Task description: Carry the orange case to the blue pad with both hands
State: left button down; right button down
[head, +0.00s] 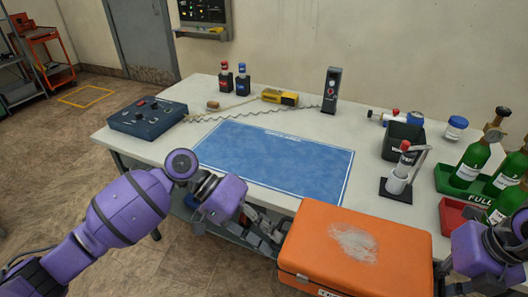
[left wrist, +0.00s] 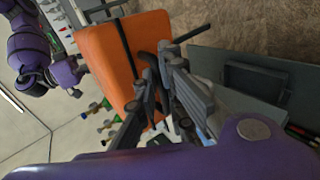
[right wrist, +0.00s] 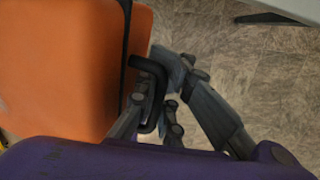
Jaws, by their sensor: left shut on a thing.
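The orange case (head: 352,249), with a pale worn patch on its lid, is in front of the table's near edge at the bottom of the head view. Its underside is out of view. My left gripper (head: 272,236) is shut on the handle at the case's left side; the case also shows in the left wrist view (left wrist: 108,62). My right gripper (right wrist: 165,85) is at the case's right side, its fingers apart with the black handle (right wrist: 158,75) between them. The blue pad (head: 275,160) lies flat and empty on the table beyond the case.
On the white table (head: 305,115), a dark control box (head: 147,117) stands left of the pad. A yellow device (head: 280,97) and small bottles are behind it. A cylinder stand (head: 397,185), a dark bin (head: 403,143) and green bottles (head: 470,162) in trays stand to the right.

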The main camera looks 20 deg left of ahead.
aim_at(275, 163)
jog(key=i+j, duration=0.15)
jog(key=j, duration=0.2)
jog(key=i+j, duration=0.2)
jog(key=j, duration=0.15)
jog(key=i+j, duration=0.15)
jog(key=j, duration=0.15)
jog(key=i+j, duration=0.15)
jog(key=j, duration=0.2)
